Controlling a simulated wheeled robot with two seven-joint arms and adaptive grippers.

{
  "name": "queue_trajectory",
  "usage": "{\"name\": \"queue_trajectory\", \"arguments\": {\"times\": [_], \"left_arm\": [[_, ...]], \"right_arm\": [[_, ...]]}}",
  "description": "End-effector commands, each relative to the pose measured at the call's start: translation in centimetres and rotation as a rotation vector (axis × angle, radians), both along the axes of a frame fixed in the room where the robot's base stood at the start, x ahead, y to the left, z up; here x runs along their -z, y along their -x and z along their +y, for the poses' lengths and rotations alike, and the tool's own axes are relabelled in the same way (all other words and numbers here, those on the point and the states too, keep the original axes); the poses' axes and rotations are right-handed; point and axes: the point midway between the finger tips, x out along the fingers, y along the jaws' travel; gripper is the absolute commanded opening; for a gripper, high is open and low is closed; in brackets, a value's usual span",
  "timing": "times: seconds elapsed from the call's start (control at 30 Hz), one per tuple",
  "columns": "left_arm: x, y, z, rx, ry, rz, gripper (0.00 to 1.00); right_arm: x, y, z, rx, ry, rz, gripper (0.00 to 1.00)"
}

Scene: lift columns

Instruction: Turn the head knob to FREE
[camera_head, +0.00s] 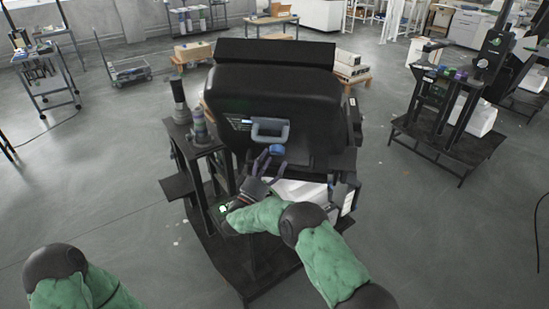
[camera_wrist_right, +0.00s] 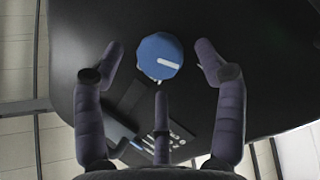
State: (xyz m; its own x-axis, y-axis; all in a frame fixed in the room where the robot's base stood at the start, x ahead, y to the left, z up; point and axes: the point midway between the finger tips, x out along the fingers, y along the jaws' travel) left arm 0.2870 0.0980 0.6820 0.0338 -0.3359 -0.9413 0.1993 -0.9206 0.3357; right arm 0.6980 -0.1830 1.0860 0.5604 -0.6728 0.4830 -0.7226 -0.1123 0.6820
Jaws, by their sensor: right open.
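The blue head knob (camera_head: 277,150) sits on the front of the black machine head (camera_head: 275,100), just below a grey-blue handle (camera_head: 270,129). In the right wrist view the knob (camera_wrist_right: 160,56) is a faceted blue disc with a white pointer mark towards its right side. Small white print shows below it, too small to read. My right gripper (camera_head: 268,164) is open just in front of the knob. In the wrist view its fingers spread to the left, right and below the knob, with gaps visible around it. My left gripper is out of view.
The black column stand (camera_head: 180,188) holds the machine, with bottles (camera_head: 199,124) on its left side. A white panel (camera_head: 300,192) is below the head. A similar stand (camera_head: 440,115) is at right. Wooden crates and a cart (camera_head: 130,70) are behind.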

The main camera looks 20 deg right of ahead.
Motion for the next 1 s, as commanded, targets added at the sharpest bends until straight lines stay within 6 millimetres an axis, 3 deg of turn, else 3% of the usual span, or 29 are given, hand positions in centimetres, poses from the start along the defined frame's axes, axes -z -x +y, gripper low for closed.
{"name": "queue_trajectory", "arguments": {"times": [0.37, 1.0], "left_arm": [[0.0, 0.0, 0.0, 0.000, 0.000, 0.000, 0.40], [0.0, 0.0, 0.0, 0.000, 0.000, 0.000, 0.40]], "right_arm": [[3.9, 4.3, 5.2, -0.002, 0.002, 0.006, 0.72], [4.9, 5.4, 6.4, 0.001, 0.001, 0.006, 0.72]]}}
